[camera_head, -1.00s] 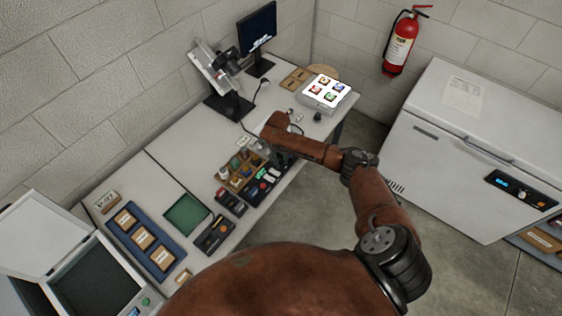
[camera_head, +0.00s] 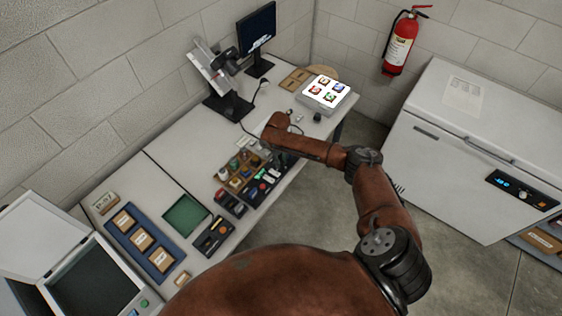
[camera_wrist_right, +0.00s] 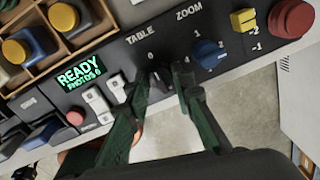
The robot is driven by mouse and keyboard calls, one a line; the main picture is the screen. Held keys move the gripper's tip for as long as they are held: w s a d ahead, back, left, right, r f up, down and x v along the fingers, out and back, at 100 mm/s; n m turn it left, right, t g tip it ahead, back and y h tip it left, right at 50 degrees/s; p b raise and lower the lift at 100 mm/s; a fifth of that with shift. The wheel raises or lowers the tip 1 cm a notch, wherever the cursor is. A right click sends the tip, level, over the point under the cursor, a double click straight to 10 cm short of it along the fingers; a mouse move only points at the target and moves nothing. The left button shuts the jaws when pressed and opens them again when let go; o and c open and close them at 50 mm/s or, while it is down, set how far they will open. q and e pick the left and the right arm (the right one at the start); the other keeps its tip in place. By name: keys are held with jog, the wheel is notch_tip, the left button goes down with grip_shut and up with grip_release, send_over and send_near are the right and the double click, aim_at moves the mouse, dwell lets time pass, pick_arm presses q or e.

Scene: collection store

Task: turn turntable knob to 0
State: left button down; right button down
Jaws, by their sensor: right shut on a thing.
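In the right wrist view, the dark turntable knob (camera_wrist_right: 160,80) sits below the label TABLE on a black control panel (camera_wrist_right: 118,62). A 0 mark shows just above the knob. My right gripper (camera_wrist_right: 162,82) has its two fingers on either side of the knob and is shut on it. The fingers hide part of the knob and its scale, so I cannot tell where its pointer stands. In the head view the panel (camera_head: 262,188) lies at the table's front edge, and my right forearm partly covers that area. My left gripper is not in view.
A blue ZOOM knob (camera_wrist_right: 208,53), a red button (camera_wrist_right: 291,18) and a yellow switch (camera_wrist_right: 243,20) sit right of the turntable knob. White keys (camera_wrist_right: 97,100) and a green READY display (camera_wrist_right: 80,74) are on the left. Open floor lies beyond the table edge.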

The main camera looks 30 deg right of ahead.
jog(key=c, duration=1.7)
grip_release()
jog(key=shift+o, duration=0.2)
notch_tip(320, 180, up, 12)
jog(key=shift+a, duration=0.3)
jog(key=shift+s+a+f, duration=0.1)
jog(key=shift+s, duration=0.05)
